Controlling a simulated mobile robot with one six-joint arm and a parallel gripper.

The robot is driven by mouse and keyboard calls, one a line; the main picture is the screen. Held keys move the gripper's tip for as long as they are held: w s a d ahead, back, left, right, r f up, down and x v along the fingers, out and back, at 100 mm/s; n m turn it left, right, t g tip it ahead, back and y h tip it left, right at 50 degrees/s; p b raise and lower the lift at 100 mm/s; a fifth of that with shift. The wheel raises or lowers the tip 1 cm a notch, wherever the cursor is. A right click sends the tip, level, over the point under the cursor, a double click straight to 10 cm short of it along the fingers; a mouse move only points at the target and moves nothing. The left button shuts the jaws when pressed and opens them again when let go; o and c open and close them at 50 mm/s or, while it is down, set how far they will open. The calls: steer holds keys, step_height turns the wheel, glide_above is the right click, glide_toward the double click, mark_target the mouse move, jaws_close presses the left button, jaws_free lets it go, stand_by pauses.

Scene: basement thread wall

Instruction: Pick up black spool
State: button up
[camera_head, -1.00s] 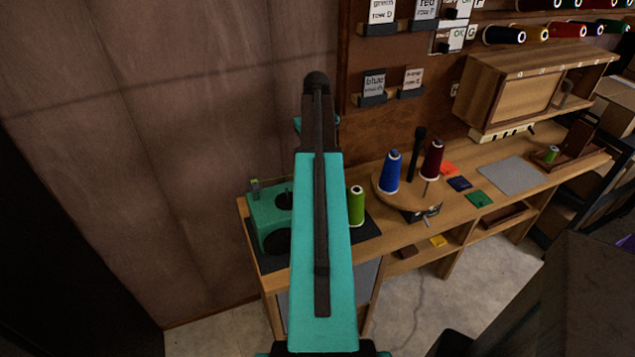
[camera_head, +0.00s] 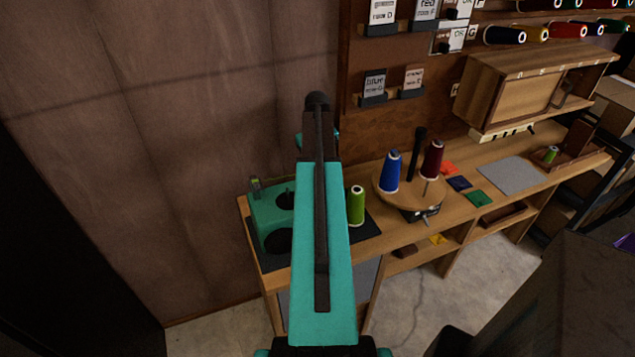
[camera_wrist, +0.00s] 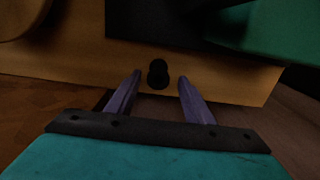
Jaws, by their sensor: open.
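In the wrist view a small black spool (camera_wrist: 158,73) shows on the wooden bench, near the bench's edge and close to the black mat. My gripper (camera_wrist: 158,82) is open, with one purple-grey finger on each side of the spool in the picture. I see no contact, and I cannot tell the height gap between the fingers and the spool. In the head view my teal arm covers the middle of the picture and hides both the gripper and the black spool.
The bench (camera_head: 395,243) carries a green machine (camera_head: 268,222) on a black mat, a green spool (camera_head: 356,206), and a round stand (camera_head: 412,196) with a blue spool (camera_head: 389,172) and a maroon spool (camera_head: 432,160). A brown wall rises behind.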

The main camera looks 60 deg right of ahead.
steer(key=shift+f, duration=0.1)
steer(key=shift+d+f+p, duration=0.15)
steer(key=shift+f+p, duration=0.85)
steer(key=shift+f, duration=1.55)
steer(key=c, duration=1.1)
steer(key=shift+r, duration=0.15)
steer(key=shift+r+b, duration=1.25)
steer(key=shift+r, duration=3.65)
